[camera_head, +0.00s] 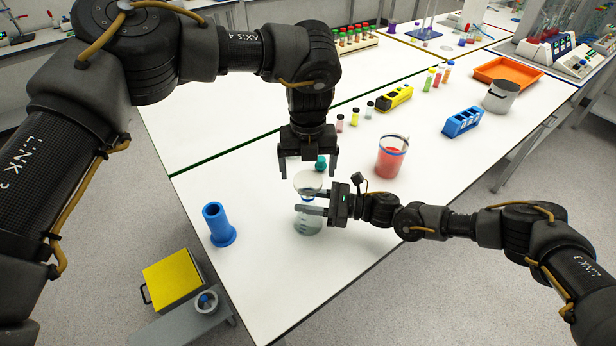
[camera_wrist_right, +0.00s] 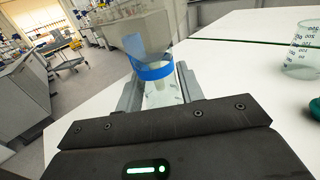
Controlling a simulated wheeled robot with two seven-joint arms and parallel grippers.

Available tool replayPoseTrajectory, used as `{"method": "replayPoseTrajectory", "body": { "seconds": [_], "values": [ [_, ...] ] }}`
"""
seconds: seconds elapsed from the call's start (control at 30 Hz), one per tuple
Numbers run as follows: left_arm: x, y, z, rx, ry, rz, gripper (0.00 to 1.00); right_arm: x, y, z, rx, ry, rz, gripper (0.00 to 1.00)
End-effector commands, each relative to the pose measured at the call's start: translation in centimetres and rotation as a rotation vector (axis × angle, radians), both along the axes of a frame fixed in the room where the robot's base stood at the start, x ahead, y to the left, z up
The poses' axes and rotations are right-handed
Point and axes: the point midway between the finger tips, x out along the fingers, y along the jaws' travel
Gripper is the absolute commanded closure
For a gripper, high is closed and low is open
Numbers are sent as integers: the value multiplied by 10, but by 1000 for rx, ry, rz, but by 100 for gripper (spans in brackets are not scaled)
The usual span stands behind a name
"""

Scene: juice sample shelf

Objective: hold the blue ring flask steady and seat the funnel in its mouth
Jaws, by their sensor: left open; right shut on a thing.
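The clear blue ring flask (camera_head: 307,222) stands upright on the white table. My right gripper (camera_head: 312,203) is shut on its neck from the right. In the right wrist view the blue ring (camera_wrist_right: 152,70) shows between the fingers. The clear funnel (camera_head: 307,182) is upright at the flask's mouth, cone up; a pale translucent shape, apparently its cone (camera_wrist_right: 145,35), is above the ring, and a narrow stem seems to show inside the neck. My left gripper (camera_head: 308,172) is open just above the funnel, its fingers pointing down on either side. The exact seating depth is unclear.
A teal stopper (camera_head: 320,162) lies behind the flask. A clear graduated vessel (camera_wrist_right: 303,52) shows at right in the wrist view. A pink-filled beaker (camera_head: 391,158) stands to the right, a blue tube holder (camera_head: 218,225) to the left. The table's front edge is close.

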Motion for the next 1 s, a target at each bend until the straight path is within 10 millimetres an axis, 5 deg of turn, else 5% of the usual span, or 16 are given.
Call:
{"method": "replayPoseTrajectory", "body": {
  "seconds": [0.2, 0.4, 1.0],
  "values": [
    [1, -1, 47, -2, -4, 0, 13, 0, 0, 0, -1, 0, 0, 87],
    [1, -1, 73, 0, -2, -1, 13, 0, 0, 0, -1, 0, 0, 87],
    [0, -1, 81, -1, 0, -1, 13, 0, 0, 0, 0, 0, 0, 87]
  ]
}}
